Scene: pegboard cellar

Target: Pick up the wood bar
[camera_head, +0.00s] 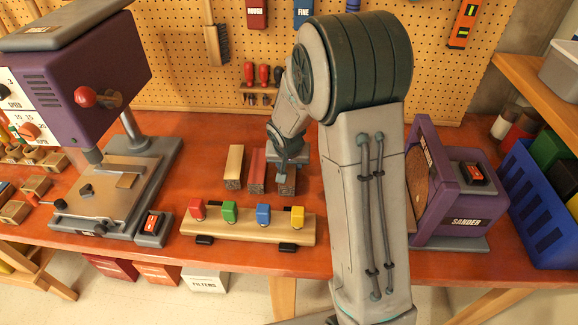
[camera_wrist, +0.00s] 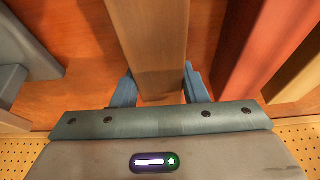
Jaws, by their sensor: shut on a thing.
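Three bars lie side by side on the orange-brown workbench (camera_head: 335,258). My gripper (camera_head: 288,165) is over the rightmost one, a brown wood bar (camera_head: 287,187). In the wrist view its blue fingers (camera_wrist: 160,88) are on both sides of this brown bar (camera_wrist: 150,40), shut on it. My gripper hides much of the bar in the head view. A red bar (camera_head: 257,170) lies just left of it and a pale wood bar (camera_head: 234,165) farther left. I cannot tell whether the held bar is clear of the bench.
A wooden rack (camera_head: 250,230) with red, green, blue and yellow pieces stands in front of the bars. A purple drill press (camera_head: 80,80) is on the left. A purple sander (camera_head: 460,195) and blue crate (camera_head: 540,210) are on the right. A pegboard (camera_head: 170,60) is behind.

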